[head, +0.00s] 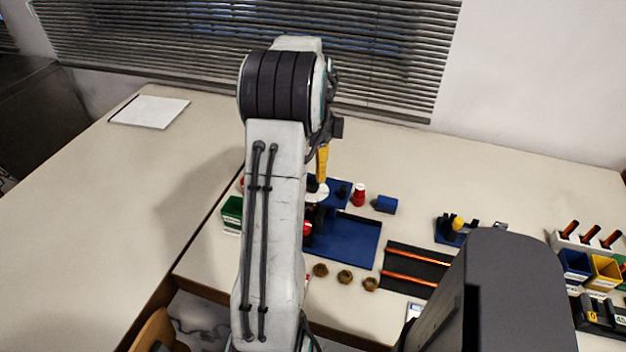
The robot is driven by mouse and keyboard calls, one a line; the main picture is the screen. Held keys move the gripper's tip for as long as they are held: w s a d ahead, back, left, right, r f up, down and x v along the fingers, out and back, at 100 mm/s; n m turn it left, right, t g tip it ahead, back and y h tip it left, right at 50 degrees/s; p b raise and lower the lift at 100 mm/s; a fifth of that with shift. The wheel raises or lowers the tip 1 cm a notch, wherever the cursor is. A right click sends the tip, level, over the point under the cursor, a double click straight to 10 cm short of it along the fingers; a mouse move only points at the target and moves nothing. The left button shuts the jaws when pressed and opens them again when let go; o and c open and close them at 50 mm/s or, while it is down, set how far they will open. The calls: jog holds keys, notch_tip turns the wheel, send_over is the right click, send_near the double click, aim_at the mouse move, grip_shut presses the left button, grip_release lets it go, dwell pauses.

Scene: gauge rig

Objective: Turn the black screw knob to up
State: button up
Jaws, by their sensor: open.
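The blue gauge rig (352,240) stands on the table near the middle, partly hidden by my arm. Small dark parts (343,191) show on its rear section; I cannot tell which is the black screw knob or how it is turned. A white round part (318,193) and a red part (307,228) show at my arm's right edge. My gripper (322,165) is mostly hidden behind my arm; a yellow piece there points down above the rear of the rig. It is open, and I see nothing held. Contact with the rig cannot be made out.
A red-and-white bottle (359,195) and a blue block (385,204) stand right of the rig. Several brass nuts (345,277) lie in front. A black tray with orange rods (415,270) and coloured bins (604,272) are further right. The left table is mostly clear.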

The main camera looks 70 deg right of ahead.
jog(key=shift+f, duration=2.6)
jog(key=shift+c, duration=0.2)
grip_shut()
